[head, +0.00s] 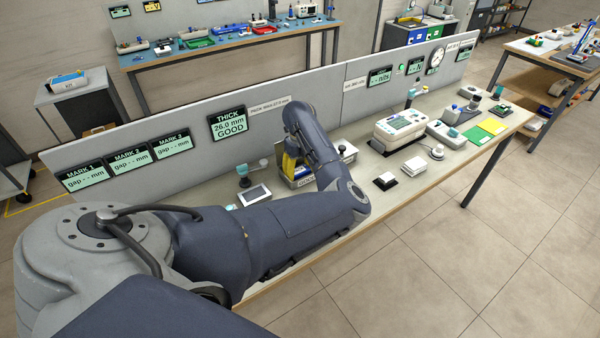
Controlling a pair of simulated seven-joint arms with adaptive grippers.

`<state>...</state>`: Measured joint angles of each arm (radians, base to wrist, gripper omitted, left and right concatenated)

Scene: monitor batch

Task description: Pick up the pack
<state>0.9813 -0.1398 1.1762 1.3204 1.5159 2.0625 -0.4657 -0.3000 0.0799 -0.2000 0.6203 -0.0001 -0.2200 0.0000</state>
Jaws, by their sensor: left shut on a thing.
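My left arm reaches across the near bench, and its gripper (290,158) points down over the bench near the grey panel. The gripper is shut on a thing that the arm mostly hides. A yellow piece (289,167) shows at the fingers and looks like the pack, but its full shape is hidden. Just below and beside it is a grey-blue labelled box (304,181). I cannot tell whether the yellow piece touches this box. My right gripper is out of view.
A display reading "THICK 26.0 mm GOOD" (229,123) hangs on the panel (300,96). A small white-screened device (254,195) lies left of the gripper.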

